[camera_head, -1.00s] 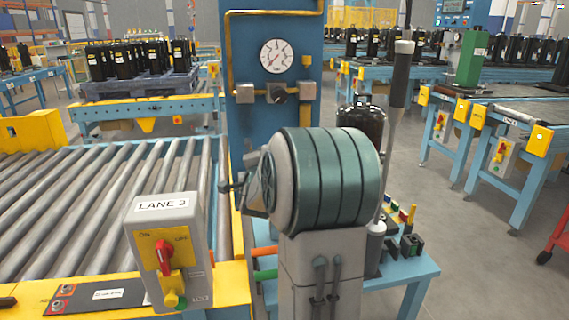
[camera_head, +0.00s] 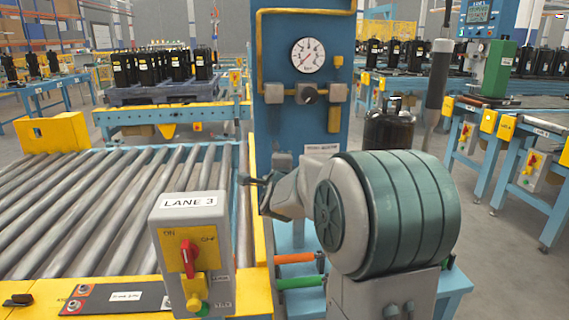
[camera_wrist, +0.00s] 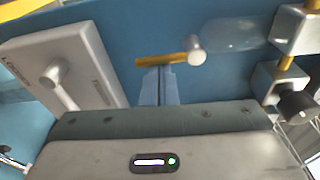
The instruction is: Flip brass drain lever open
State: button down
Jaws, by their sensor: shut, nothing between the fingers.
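In the wrist view a brass-yellow lever (camera_wrist: 161,60) lies roughly horizontal against the blue panel (camera_wrist: 120,25). Its right end meets a round grey pivot (camera_wrist: 196,50). My gripper (camera_wrist: 160,70) is shut and empty, its narrow fingertips just below the lever's middle. I cannot tell whether they touch it. In the head view my gripper (camera_head: 248,181) is at the end of my arm, in front of the lower blue panel (camera_head: 268,130). I cannot make out the lever there.
A pale box (camera_wrist: 68,65) with a grey knob is left of my fingers. A block with a black knob (camera_wrist: 295,103) is at right. In the head view a gauge (camera_head: 308,55) tops the panel. The LANE 3 switch box (camera_head: 192,250) and roller conveyor (camera_head: 90,205) are at left.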

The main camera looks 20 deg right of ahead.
jog(key=shift+d, duration=0.1)
jog(key=s+b, duration=0.1)
jog(key=s, duration=0.8)
jog(key=shift+s+a, duration=0.25)
jog(key=shift+a, duration=0.1)
dwell(0.5)
